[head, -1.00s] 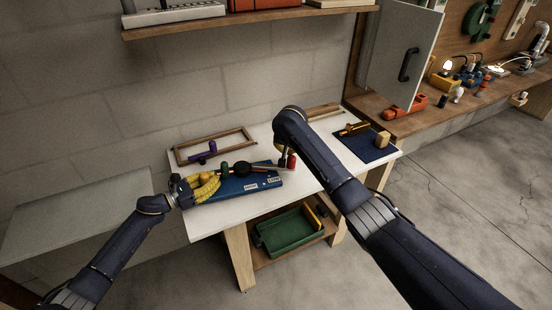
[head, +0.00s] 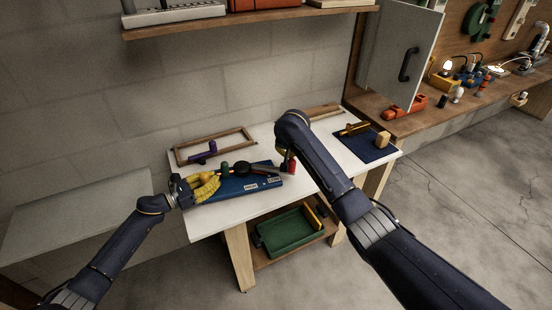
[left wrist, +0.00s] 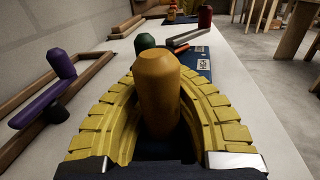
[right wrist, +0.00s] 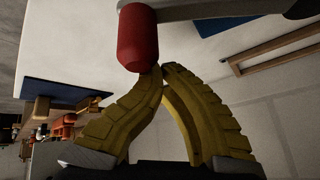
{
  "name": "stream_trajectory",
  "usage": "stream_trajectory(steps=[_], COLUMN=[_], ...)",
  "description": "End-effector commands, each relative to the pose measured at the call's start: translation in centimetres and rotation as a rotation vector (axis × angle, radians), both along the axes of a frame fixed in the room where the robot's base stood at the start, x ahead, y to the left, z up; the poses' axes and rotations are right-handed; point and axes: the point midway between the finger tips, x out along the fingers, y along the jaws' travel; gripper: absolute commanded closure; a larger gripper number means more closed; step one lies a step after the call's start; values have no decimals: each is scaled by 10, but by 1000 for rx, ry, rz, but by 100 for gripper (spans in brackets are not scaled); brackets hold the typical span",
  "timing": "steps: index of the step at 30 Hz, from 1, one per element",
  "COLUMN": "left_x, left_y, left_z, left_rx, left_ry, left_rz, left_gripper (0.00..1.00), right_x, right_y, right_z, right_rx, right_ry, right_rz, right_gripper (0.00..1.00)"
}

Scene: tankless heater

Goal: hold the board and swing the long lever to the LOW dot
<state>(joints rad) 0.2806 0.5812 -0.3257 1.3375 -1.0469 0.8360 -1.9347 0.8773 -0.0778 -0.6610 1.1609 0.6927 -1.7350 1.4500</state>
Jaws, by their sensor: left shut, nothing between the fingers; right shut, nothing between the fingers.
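My left gripper (head: 214,178) is shut at the board's left end. An orange post (left wrist: 160,90) stands within its curved fingers and hides their tips. A green knob (left wrist: 145,42) is behind.
A wooden frame with a purple-knobbed lever (left wrist: 40,100) lies left of the board. A green bin (head: 287,232) sits on the lower shelf.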

Motion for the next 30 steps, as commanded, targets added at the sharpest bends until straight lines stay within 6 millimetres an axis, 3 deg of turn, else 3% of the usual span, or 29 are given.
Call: stream_trajectory(steps=[1,8,30], left_x=[0,0,0], left_y=[1,1,0], left_z=[-2,-2,-1], left_rx=[3,3,1], left_ry=[3,3,1], left_rz=[2,2,0], left_gripper=[100,100,100], right_x=[-3,2,3], right_y=[-5,-3,1], right_z=[-15,-13,53], right_rx=[-12,-9,-3], right_ry=[23,23,13], right_rz=[-6,-5,-2], right_gripper=[100,100,100])
